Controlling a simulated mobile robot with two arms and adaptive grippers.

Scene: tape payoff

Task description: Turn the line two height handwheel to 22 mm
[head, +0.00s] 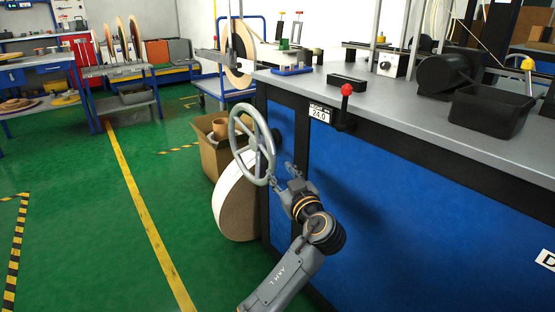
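The grey handwheel (236,146), a spoked ring, stands upright at the left end of the blue machine bench. A small display (320,114) on the bench's front edge reads 24.0, with a label above it too small to read surely. My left gripper (283,176) is at the lower right of the wheel's rim. Its fingers look spread apart, one close to the rim and one nearer the blue panel. I cannot tell whether it touches the wheel. My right gripper is not in view.
A red-knobbed lever (346,90) rises beside the display. A cardboard box (209,150) and a large pale roll (238,205) stand behind and below the wheel. A black bin (490,110) sits on the bench top. Green floor is clear at left.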

